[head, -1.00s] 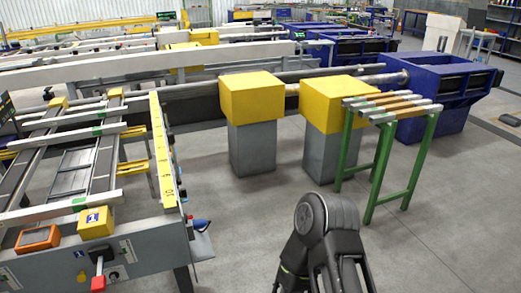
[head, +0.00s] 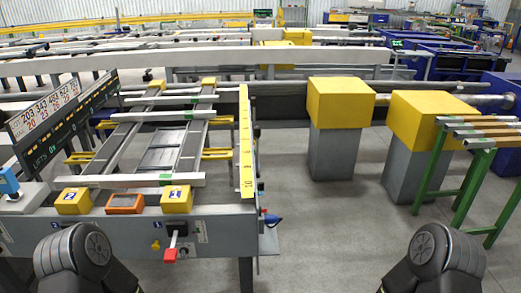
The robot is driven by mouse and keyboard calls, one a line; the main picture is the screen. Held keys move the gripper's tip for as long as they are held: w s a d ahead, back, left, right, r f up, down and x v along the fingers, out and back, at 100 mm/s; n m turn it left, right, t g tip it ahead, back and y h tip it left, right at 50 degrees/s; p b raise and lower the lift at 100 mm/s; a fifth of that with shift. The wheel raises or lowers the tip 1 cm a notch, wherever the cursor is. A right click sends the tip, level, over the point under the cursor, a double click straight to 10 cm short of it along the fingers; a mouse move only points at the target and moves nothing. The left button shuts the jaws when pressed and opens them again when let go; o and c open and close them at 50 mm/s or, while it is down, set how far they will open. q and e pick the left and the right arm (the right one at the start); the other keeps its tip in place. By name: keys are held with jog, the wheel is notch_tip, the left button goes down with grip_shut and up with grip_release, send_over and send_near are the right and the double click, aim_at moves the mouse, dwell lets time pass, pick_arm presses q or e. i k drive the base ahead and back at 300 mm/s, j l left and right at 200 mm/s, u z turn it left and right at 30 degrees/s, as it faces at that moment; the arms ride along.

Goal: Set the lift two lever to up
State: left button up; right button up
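A lever with a red knob (head: 170,254) is on the grey front panel of the runout table (head: 215,228), below the right-hand yellow box (head: 176,199). Its pale shaft hangs down from the panel, with the knob at the lower end. A small blue label beside it looks like a 2, but is too small to read surely. Dark rounded links of my two arms show at the bottom left and bottom right. Neither gripper shows in the head view. The panel behind my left arm link is partly hidden.
An orange-framed device (head: 125,204) and another yellow box (head: 74,201) sit along the panel top. A display board (head: 45,118) stands at left. Yellow-topped pedestals (head: 341,102) and a green-legged rack (head: 461,180) stand right.

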aim_at(257, 129)
jog(key=i+l, duration=0.35)
jog(key=l, duration=0.15)
jog(key=i+l, duration=0.75)
jog(key=l, duration=0.25)
jog(key=i+l, duration=0.4)
jog(key=i+l+u, duration=0.1)
jog(key=i+l, duration=0.25)
jog(key=l, duration=0.25)
